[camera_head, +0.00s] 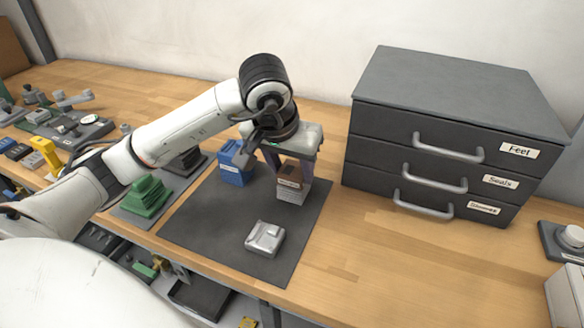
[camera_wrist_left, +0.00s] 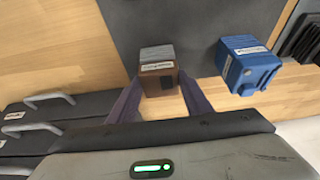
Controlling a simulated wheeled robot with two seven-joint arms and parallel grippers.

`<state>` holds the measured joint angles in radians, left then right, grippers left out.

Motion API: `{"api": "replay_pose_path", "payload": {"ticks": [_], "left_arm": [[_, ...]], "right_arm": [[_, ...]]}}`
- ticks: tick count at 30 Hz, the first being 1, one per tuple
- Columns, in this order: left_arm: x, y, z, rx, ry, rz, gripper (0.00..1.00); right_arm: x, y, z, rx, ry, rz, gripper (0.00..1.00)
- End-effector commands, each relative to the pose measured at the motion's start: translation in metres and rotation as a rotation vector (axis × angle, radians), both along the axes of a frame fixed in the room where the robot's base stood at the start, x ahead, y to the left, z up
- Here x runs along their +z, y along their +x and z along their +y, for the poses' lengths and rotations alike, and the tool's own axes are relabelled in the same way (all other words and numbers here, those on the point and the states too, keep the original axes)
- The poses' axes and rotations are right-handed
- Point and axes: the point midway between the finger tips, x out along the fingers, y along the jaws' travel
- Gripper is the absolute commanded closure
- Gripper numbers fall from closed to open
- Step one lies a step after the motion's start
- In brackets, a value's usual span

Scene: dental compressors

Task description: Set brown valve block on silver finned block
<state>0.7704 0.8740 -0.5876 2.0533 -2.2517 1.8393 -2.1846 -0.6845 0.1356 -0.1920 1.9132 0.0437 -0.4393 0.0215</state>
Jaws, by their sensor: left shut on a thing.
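My left gripper (camera_head: 290,178) points down over the dark mat, its fingers on either side of the brown valve block (camera_head: 289,174). It is shut on this block, which also shows between the fingers in the left wrist view (camera_wrist_left: 158,83). The silver finned block (camera_head: 292,196) is directly below the brown block; its ribbed side also shows in the left wrist view (camera_wrist_left: 157,53). The two look stacked and lined up, but I cannot tell whether the brown block's weight rests on it. My right gripper is not in view.
A blue block (camera_head: 234,163) stands left of the gripper. A silver housing (camera_head: 265,239) lies on the front of the mat (camera_head: 205,220). A green finned part (camera_head: 147,196) is at the left. A dark drawer cabinet (camera_head: 440,130) stands close on the right.

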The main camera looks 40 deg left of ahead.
Motion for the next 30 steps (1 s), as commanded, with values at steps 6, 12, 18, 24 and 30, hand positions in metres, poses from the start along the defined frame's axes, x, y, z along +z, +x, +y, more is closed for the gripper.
{"api": "replay_pose_path", "payload": {"ticks": [6, 12, 18, 24, 30], "left_arm": [[-0.0005, 0.0005, 0.0004, 0.001, -0.001, -0.002, 0.83], [-0.0003, 0.0005, 0.0003, 0.001, -0.001, -0.002, 0.83], [-0.0011, 0.0005, 0.0002, 0.001, -0.001, -0.002, 0.83], [-0.004, 0.0009, 0.0001, 0.001, -0.001, -0.003, 0.83], [-0.0055, 0.0008, -0.0001, 0.001, -0.001, -0.002, 0.83]], "right_arm": [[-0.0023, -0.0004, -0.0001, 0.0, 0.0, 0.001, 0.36], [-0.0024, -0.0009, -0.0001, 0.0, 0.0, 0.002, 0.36], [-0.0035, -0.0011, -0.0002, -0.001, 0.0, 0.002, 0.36], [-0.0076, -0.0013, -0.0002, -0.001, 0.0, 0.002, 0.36], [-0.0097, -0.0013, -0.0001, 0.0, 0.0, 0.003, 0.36]]}}
